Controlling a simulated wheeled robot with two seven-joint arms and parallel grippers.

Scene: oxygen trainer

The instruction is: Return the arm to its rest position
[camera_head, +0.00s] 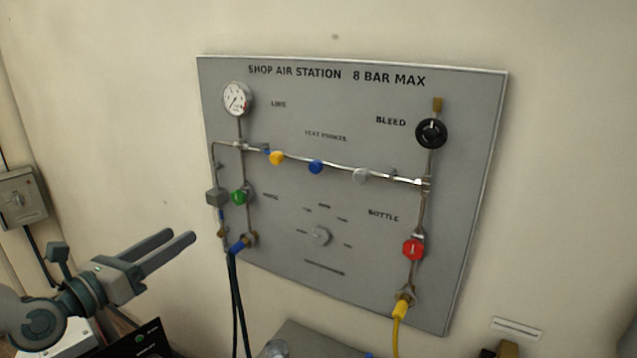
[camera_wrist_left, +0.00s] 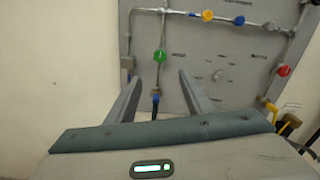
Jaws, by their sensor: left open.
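My left gripper (camera_head: 172,246) comes in from the lower left in the head view. It is open and empty, in front of the wall and left of the grey air station panel (camera_head: 290,110). In the left wrist view its two fingers (camera_wrist_left: 158,92) are apart, pointing toward the panel's lower left part. The green knob (camera_wrist_left: 160,55) shows between and beyond the fingertips, apart from them. My right gripper is not in view.
The panel carries a gauge (camera_head: 237,99), a black bleed knob (camera_head: 431,133), a red bottle knob (camera_head: 413,249) and a green knob (camera_head: 239,197). Dark hoses (camera_head: 236,300) and a yellow hose (camera_head: 397,330) hang below. A switch box (camera_head: 22,197) is on the left wall.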

